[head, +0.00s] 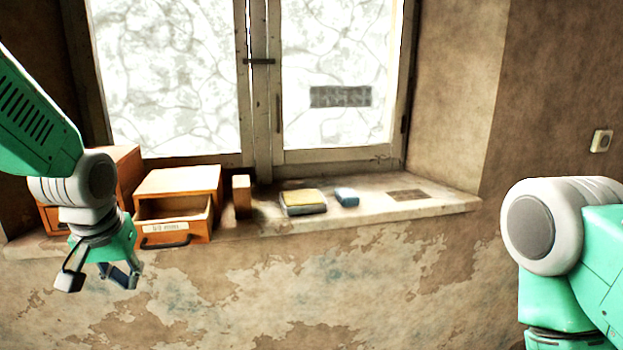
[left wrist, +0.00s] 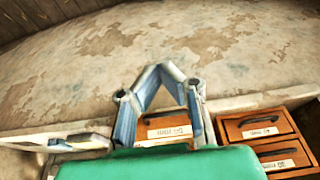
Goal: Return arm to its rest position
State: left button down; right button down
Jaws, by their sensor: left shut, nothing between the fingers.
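My left gripper (head: 99,279) hangs in front of the wall, just below and in front of the sill at the left, and is empty. In the left wrist view its fingers (left wrist: 171,78) come together at the tips and are shut on nothing. The left arm comes in from the upper left. My right arm (head: 562,240) shows at the right edge, but its gripper is out of view. A small orange wooden box with a labelled drawer (head: 178,195) stands right of the left gripper, its drawer partly pulled out.
The window sill (head: 430,208) carries another drawer cabinet (head: 128,172), partly hidden by my left arm, a small wooden block (head: 242,196), a yellow-topped item (head: 303,201) and a blue block (head: 347,197). A wall switch (head: 601,141) is at right. The space before the wall's middle is clear.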

pick_arm(q)
jog(key=s+d+f+m+g+b, duration=0.1)
jog(key=s+f+b, duration=0.25)
jog(key=f, duration=0.75)
jog(key=s+f+b, duration=0.3)
jog(key=s+f, duration=0.2)
jog(key=f, duration=0.6)
jog(key=s+d+f+m+g+b, duration=0.1)
jog(key=s+f+b, duration=0.3)
jog(key=f, duration=0.7)
jog(key=s+d+f+m+b, duration=0.1)
jog(key=s+f+b, duration=0.5)
jog(key=s+f, duration=1)
jog(key=shift+s+d+f+g+h+b, duration=0.15)
jog(key=shift+s+f+g+h+b, duration=0.15)
jog(key=shift+h, duration=0.1)
jog(key=shift+w, duration=0.2)
